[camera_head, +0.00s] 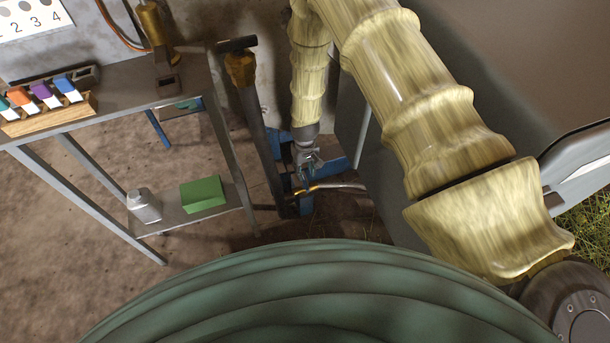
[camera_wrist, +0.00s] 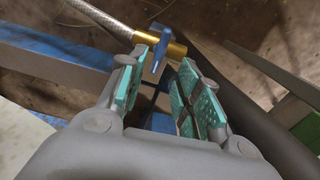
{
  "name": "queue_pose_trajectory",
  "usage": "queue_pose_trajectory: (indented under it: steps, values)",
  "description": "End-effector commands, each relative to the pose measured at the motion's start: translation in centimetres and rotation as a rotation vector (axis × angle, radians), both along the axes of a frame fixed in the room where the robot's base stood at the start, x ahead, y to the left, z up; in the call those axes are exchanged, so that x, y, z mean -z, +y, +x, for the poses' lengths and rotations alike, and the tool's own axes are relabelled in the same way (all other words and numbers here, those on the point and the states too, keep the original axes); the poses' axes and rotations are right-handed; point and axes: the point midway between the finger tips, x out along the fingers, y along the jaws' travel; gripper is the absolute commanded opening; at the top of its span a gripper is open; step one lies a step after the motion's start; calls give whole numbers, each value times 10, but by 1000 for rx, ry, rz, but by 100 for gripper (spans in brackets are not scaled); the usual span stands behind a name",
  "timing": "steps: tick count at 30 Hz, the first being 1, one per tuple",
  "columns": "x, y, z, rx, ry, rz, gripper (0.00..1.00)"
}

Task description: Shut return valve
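The return valve looks like a brass fitting (camera_wrist: 175,48) with a blue handle (camera_wrist: 158,52), at the end of a braided hose (camera_wrist: 122,25). In the head view the brass part (camera_head: 303,190) is small, low beside a dark upright post. My gripper (camera_wrist: 167,62) is open, with its teal pads apart. In the wrist view the blue handle shows between the fingertips, nearer the left one; whether a pad touches it I cannot tell. In the head view my gripper (camera_head: 306,172) points down just above the brass part. The valve's lower parts are partly hidden.
The dark post (camera_head: 258,125) stands close left of my gripper. A blue frame (camera_head: 335,165) is around it. A metal table (camera_head: 110,92) with a lower shelf (camera_head: 172,218) stands left. A grey body (camera_head: 385,165) is close right. A ribbed green thing (camera_head: 300,285) fills the foreground.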

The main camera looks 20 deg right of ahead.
Motion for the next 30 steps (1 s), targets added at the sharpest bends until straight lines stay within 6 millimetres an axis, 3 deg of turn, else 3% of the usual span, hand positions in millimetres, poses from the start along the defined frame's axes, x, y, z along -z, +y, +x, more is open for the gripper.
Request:
queue_pose_trajectory:
  steps: [3, 10, 30]
  values:
    - [-17, 0, 1, 0, -1, 0, 34]
    - [-36, 0, 0, 0, 1, 0, 34]
    - [-40, 0, 0, -1, 1, 0, 34]
